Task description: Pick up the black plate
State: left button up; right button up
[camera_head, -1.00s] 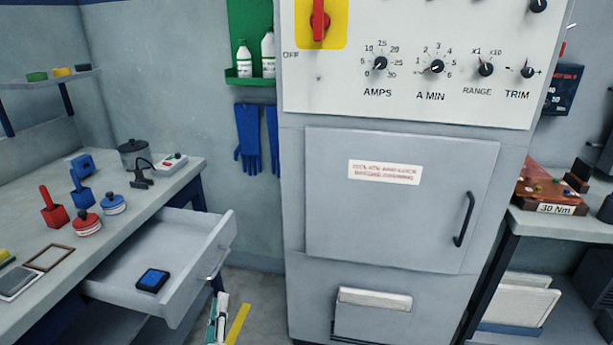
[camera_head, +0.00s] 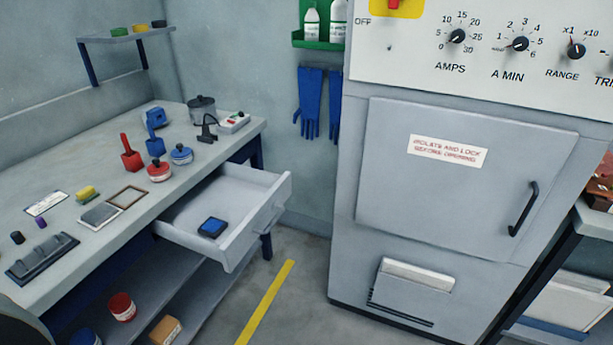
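I cannot pick out a thing that is clearly a black plate. A dark grey slotted block (camera_head: 42,259) lies at the near left of the workbench. A flat grey slab (camera_head: 100,215) and a thin brown frame (camera_head: 127,197) lie farther back on the bench. A small black pad with a blue top (camera_head: 212,227) lies in the open drawer. Neither of my grippers is in view.
The bench (camera_head: 200,172) carries red and blue stampers, tins and a dark pot (camera_head: 202,109). Its drawer (camera_head: 240,248) sticks out over the floor. A grey cabinet (camera_head: 350,230) stands at the right. Floor with a yellow stripe (camera_head: 265,303) lies between them.

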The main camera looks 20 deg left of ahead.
aim_at(213, 228)
jog(key=u, duration=1.3)
